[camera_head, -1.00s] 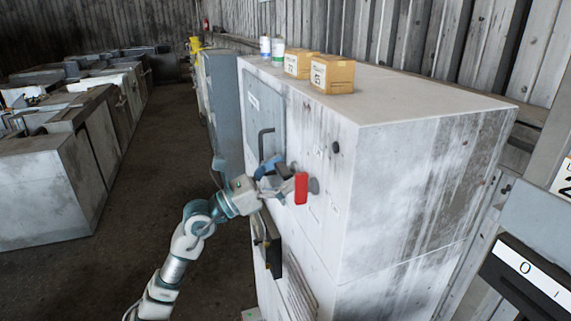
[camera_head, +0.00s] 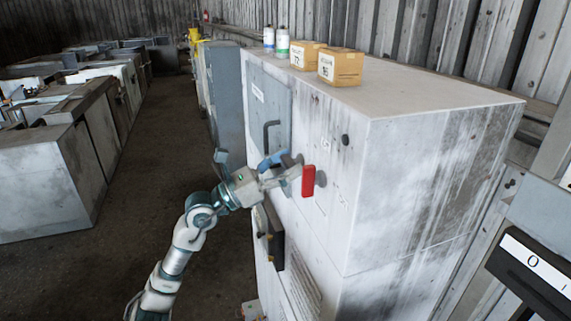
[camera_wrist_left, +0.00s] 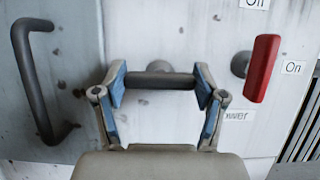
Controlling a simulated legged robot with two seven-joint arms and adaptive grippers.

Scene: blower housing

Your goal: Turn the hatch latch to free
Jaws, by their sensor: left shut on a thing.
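The hatch latch shows in the left wrist view as a dark, roughly horizontal bar (camera_wrist_left: 152,80) on a round boss on the pale panel. My left gripper (camera_wrist_left: 161,84) is shut on it, with one blue-padded finger at each end of the bar. In the head view my left gripper (camera_head: 283,170) is against the cabinet front, beside the red handle, and mostly hides the latch. The grey hatch door (camera_head: 268,98) with its dark bent handle (camera_wrist_left: 38,85) is just left of the latch and looks closed. My right gripper is not in view.
A red handle (camera_wrist_left: 263,68) with an "On" label sticks out close to the right of my left gripper. A dark ledge-like part (camera_head: 271,237) projects below. Boxes (camera_head: 340,67) and bottles stand on the cabinet top (camera_head: 420,88). The floor aisle (camera_head: 150,180) at left is clear.

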